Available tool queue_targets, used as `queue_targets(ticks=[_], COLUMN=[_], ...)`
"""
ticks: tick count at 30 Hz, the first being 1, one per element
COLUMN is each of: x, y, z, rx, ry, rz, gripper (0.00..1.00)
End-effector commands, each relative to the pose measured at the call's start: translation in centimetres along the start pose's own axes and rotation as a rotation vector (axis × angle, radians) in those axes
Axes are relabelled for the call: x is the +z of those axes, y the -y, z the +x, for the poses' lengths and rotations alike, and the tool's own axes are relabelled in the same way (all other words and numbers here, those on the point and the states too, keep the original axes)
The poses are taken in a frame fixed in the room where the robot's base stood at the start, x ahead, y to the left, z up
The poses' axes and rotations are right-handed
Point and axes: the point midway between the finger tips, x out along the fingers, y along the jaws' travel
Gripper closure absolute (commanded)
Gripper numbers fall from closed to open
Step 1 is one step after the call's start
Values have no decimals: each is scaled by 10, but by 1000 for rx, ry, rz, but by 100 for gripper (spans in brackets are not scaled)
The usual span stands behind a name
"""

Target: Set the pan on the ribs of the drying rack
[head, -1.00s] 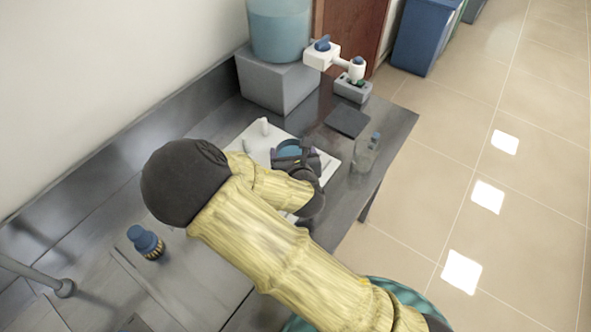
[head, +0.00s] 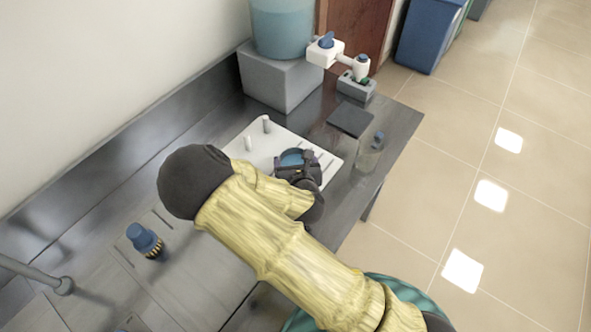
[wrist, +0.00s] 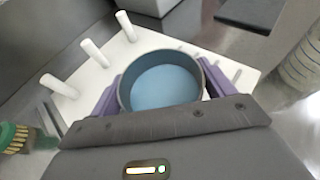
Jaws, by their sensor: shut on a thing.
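The pan (wrist: 163,84) is a round, dark-walled dish with a blue inside. My gripper (wrist: 160,88) is shut on it, with a purple finger on each side in the wrist view. The drying rack (wrist: 145,42) is a white board with white pegs along its left side and ribs at right, partly hidden behind the pan. In the head view, the pan (head: 291,160) is over the right part of the rack (head: 240,150), next to the ribs, and my gripper (head: 298,165) partly covers it. I cannot tell whether the pan touches the ribs.
A dark square plate (head: 350,120) and a clear bottle (head: 370,155) stand right of the rack. A grey block with a blue container (head: 283,30) is behind. The metal bench (head: 395,125) ends at right.

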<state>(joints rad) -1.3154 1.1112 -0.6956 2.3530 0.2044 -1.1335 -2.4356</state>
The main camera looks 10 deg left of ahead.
Motion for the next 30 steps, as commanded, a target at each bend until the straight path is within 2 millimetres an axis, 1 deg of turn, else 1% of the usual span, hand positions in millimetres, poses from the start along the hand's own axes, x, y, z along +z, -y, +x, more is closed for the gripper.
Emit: queue_targets(ticks=[4,10,19,30], x=[-1,-3,-37,-42], y=[-3,-1,1,0], z=[1,2,16,18], rx=[5,2,-1,0], ry=[2,1,0,1], rz=[-1,0,1,0], gripper=[42,42,42,42])
